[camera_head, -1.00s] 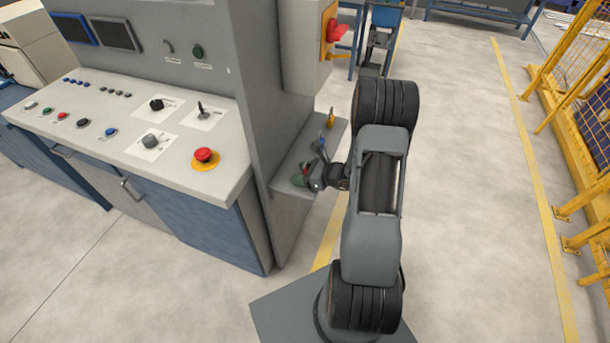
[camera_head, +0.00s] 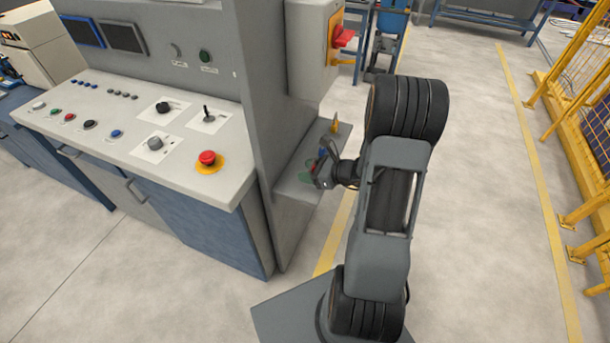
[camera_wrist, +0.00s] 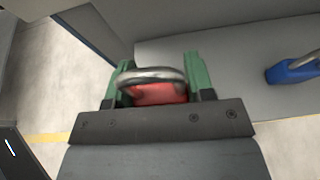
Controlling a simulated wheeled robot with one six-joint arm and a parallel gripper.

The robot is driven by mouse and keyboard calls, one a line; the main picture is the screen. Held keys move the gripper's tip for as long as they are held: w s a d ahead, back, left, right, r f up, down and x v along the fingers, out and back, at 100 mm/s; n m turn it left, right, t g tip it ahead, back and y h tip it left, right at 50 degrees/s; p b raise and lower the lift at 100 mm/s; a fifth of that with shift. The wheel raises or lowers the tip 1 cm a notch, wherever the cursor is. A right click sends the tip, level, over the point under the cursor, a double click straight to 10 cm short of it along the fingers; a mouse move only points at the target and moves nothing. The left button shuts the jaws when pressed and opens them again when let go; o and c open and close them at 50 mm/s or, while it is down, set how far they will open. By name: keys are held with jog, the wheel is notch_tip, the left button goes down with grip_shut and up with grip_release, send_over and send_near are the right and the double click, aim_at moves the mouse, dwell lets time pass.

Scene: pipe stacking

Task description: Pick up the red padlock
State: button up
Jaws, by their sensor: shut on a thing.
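The red padlock (camera_wrist: 160,95) is in the wrist view, between the two green fingers of my gripper (camera_wrist: 160,78). Its silver shackle curves across in front of its red body. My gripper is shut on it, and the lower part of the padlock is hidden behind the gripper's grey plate. In the head view my gripper (camera_head: 316,172) is over the small side shelf (camera_head: 292,188) of the grey cabinet. The padlock cannot be made out clearly there.
A blue padlock (camera_wrist: 292,70) lies on the shelf at the right of the wrist view. A yellow item (camera_head: 335,124) is at the shelf's far end. The grey cabinet wall (camera_head: 250,90) stands left of the shelf. A red and yellow switch (camera_head: 338,38) juts out above.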

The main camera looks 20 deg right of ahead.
jog(key=s+r, duration=0.2)
jog(key=r, duration=0.1)
jog(key=s+r, duration=0.1)
jog(key=shift+s+d+r, duration=0.15)
jog(key=shift+s+d, duration=0.1)
send_near(311, 169)
jog(key=shift+s+a+b, duration=0.15)
jog(key=shift+s+a, duration=0.25)
jog(key=shift+a, duration=0.3)
jog(key=shift+s+a+b, duration=0.15)
jog(key=shift+s+a, duration=0.3)
jog(key=shift+a, duration=0.3)
jog(key=shift+s+a+b, duration=0.15)
jog(key=shift+s+a, duration=0.25)
jog(key=shift+a, duration=0.3)
